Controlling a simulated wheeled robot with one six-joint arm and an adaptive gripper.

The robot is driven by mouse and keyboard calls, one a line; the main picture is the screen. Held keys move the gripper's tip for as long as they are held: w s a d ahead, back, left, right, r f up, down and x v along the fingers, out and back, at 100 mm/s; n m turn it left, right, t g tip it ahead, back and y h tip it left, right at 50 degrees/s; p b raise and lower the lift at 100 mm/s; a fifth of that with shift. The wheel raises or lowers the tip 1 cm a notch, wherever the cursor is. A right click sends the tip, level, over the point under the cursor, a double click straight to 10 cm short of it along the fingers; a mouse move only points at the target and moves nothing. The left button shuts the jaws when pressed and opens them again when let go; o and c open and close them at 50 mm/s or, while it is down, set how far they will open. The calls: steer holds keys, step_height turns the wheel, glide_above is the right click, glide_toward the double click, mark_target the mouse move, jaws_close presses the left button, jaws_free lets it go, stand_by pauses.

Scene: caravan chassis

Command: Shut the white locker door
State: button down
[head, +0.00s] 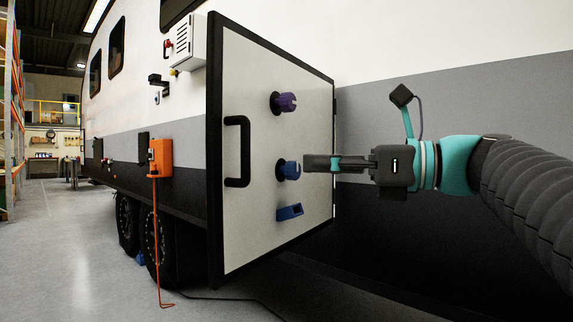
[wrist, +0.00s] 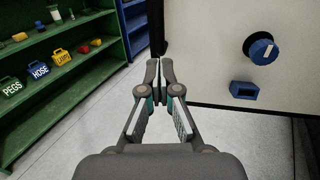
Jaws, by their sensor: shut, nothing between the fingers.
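The white locker door (head: 245,80) stands open, swung out from the caravan's side, with a black frame and a black bar handle (head: 237,152) near its left edge. Its right edge meets the caravan wall. A purple round fitting (head: 284,103), a blue round fitting (head: 288,170) and a blue bracket (head: 289,212) sit on its face. My gripper (head: 307,163) is shut and empty, pointing left in front of the door, its tips overlapping the blue fitting's right side in the head view. In the wrist view the closed fingers (wrist: 165,75) lie left of the door (wrist: 210,60); contact cannot be told.
Green shelves (wrist: 60,75) with labelled bins stand left in the wrist view. Grey floor (head: 60,250) is clear at left.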

steer(key=x, duration=0.8)
steer(key=shift+a, duration=0.2)
steer(key=shift+w, duration=0.1)
